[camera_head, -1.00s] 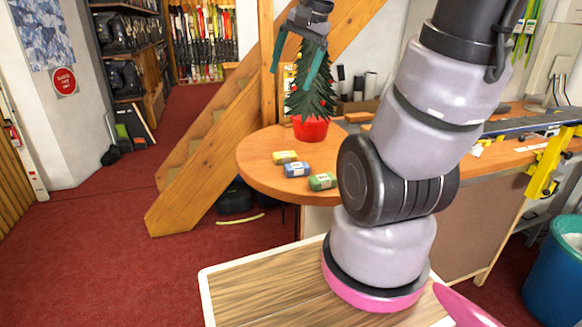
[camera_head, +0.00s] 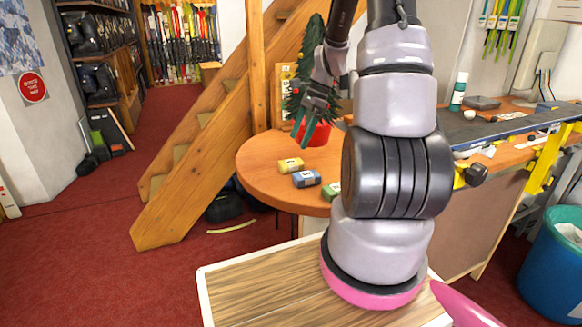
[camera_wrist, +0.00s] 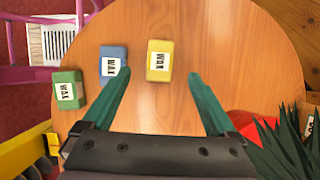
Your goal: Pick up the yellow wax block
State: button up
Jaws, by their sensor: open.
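The yellow wax block (camera_head: 291,165) lies on the round wooden table, toward its left side. In the wrist view the yellow block (camera_wrist: 159,61) lies flat with a white WAX label, ahead of and between the open fingers. My gripper (camera_head: 308,138) is open and empty, above the table and apart from the block; its teal fingers also show in the wrist view (camera_wrist: 160,95). The blue wax block (camera_head: 306,179) lies beside the yellow one.
The round table (camera_head: 262,159) has bare wood around the blocks. A small Christmas tree in a red pot (camera_head: 318,134) stands behind my gripper. In the wrist view the pot (camera_wrist: 247,122) is close to the right finger. A wooden staircase (camera_head: 185,180) rises at the left.

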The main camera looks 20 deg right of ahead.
aim_at(292, 162)
jog(key=x, duration=0.3)
jog(key=shift+f, duration=0.1)
jog(key=shift+d+x, duration=0.25)
jog(key=shift+x, duration=1.05)
jog(key=shift+d+x, duration=0.2)
jog(key=shift+x, duration=1.15)
jog(key=shift+w+f, duration=0.1)
jog(key=shift+f, duration=0.1)
grip_shut()
notch_tip(292, 162, up, 10)
jog(key=c, duration=0.8)
grip_release()
jog(key=c, duration=0.5)
